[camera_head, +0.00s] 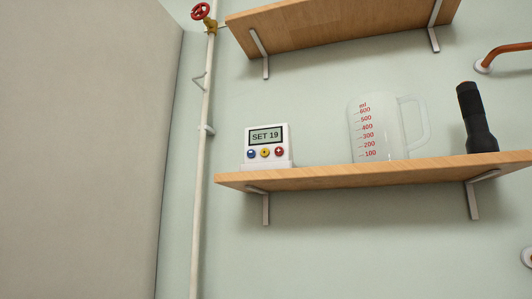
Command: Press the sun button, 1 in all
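A small white device (267,163) stands upright at the left end of the lower wooden shelf. Its display (265,136) reads "SET 19". The marks on the buttons are too small to read surely, so I cannot tell for certain which bears a sun. Neither of my grippers is in view, and nothing covers the front of the device.
The lower shelf (330,176) also holds a clear measuring jug (379,125) and a black torch-like object (475,120). An upper shelf (335,25) hangs above. A white pipe (203,150) with a red valve wheel (200,11) runs left of the device. A large beige panel (80,150) fills the left.

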